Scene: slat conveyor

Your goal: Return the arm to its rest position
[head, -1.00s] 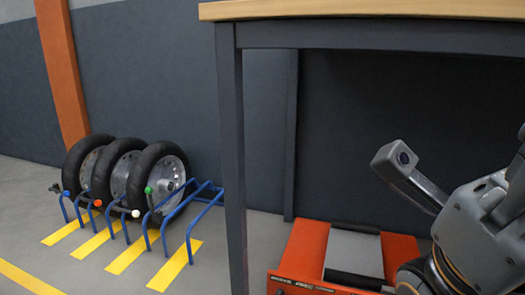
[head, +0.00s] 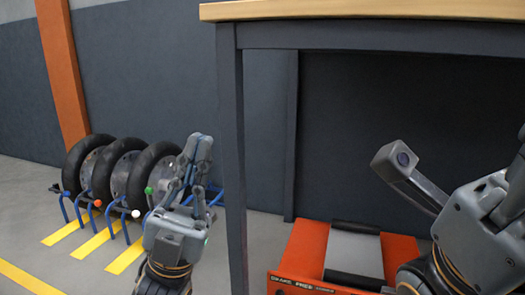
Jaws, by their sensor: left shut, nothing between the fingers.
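My left gripper (head: 198,148) stands upright in the left half of the head view, with its fingers pointing up and close together. It is shut with nothing between the fingers. It is in front of the wheel rack and left of the table leg, and it hides part of the nearest wheel. My right arm shows at the right edge, in front of the space under the table. Its fingertips are not in view; a camera-like block on a bracket sticks out from it to the left.
A table (head: 370,12) with a wooden top and dark legs fills the upper right. Three wheels (head: 118,172) stand in a blue rack (head: 66,208) at the left, with yellow floor stripes. An orange box (head: 305,250) with a grey and black top lies under the table.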

